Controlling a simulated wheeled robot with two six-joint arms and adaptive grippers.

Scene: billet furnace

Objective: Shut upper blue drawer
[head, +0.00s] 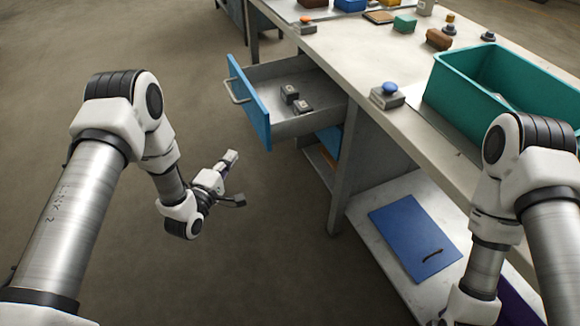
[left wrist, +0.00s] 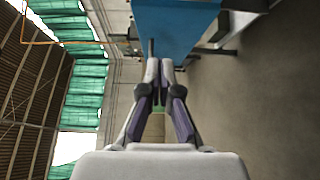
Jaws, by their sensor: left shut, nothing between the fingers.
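The upper drawer, with a blue front (head: 249,103), stands pulled out from the workbench, and its grey inside shows. Its metal handle (head: 235,92) is on the outer face. Two small dark blocks (head: 296,98) lie in the drawer. My left gripper (head: 231,158) is shut and empty, below and in front of the drawer front, apart from it in the head view. In the left wrist view the closed fingertips (left wrist: 160,66) point toward a blue panel (left wrist: 175,28), which looks like the drawer front. Only my right arm shows at the lower right; its gripper is out of the picture.
The bench top (head: 350,52) holds a teal bin (head: 470,95), a blue-button box (head: 387,95) and several small items. Another blue part (head: 329,138) shows beneath the drawer. The floor left of the bench is clear.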

